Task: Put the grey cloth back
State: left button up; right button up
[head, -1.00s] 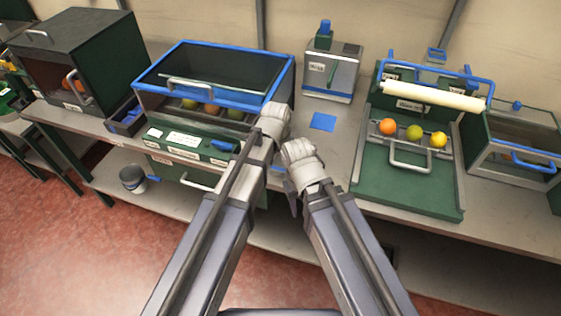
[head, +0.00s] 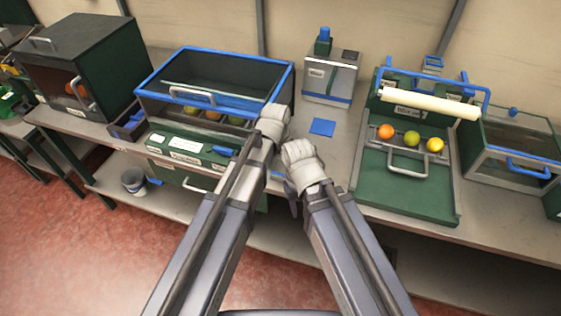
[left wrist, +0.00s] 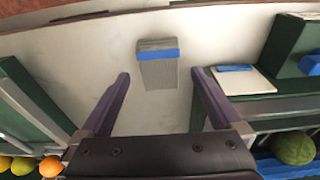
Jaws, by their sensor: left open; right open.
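The grey cloth (left wrist: 158,72) lies on the pale bench top in the left wrist view. It is a flat folded piece with a blue band across it. My left gripper (left wrist: 161,80) is open, its two purple fingers spread on either side of the cloth in that view and not closed on it. In the head view my arms mostly hide the spot, and only a small blue patch shows between them. My right gripper (head: 303,164) is open beside the left one, low over the bench front; its fingertips are hard to make out.
A blue square (head: 322,127) lies flat on the bench behind the grippers. A blue-framed bin (head: 150,93) with fruit stands left. A green tray (head: 400,197) with an orange, a green fruit and a yellow fruit stands right. A grey device (head: 331,78) stands at the back.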

notch_tip(320, 180, up, 10)
jog(key=p, duration=0.8)
jog(key=shift+f+p, duration=0.15)
jog(key=shift+p, duration=0.15)
